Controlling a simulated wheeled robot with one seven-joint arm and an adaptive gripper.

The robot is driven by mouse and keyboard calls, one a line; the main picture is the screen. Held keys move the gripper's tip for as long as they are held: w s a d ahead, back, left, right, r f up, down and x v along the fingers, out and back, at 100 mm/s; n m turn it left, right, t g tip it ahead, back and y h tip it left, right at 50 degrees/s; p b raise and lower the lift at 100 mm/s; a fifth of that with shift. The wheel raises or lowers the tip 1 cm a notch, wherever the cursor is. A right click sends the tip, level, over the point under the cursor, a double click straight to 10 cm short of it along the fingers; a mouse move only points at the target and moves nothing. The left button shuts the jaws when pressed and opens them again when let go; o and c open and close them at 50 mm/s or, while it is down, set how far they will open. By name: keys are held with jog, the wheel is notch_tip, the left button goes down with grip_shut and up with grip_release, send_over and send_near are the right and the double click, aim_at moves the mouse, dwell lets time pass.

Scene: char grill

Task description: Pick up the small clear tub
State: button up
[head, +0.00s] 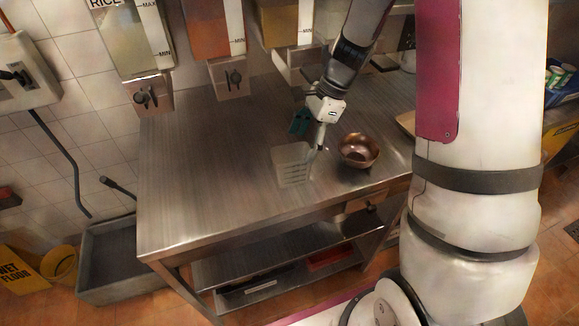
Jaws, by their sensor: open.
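A pale, see-through, box-like thing (292,166) on the steel table is most likely the small clear tub. Faint slot-like marks show on its near side, and its exact outline is hard to make out. My gripper (314,143) points down just above and behind its right side, between it and the copper-coloured bowl. The jaws are open, and nothing is seen held between them. I cannot tell whether a fingertip touches the tub. A small dark teal piece (298,122) shows at the left of my gripper; I cannot tell what it is.
The copper-coloured bowl (359,150) stands close to the right of my gripper. Dispensers (228,75) hang along the back wall over the steel table (190,190). The table's left part is clear. A grey basin (108,262) and a yellow wet floor sign (22,268) are at lower left.

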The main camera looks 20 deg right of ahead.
aim_at(292, 164)
jog(key=shift+p+x, duration=0.65)
jog(key=shift+x, duration=3.5)
jog(key=c, duration=1.2)
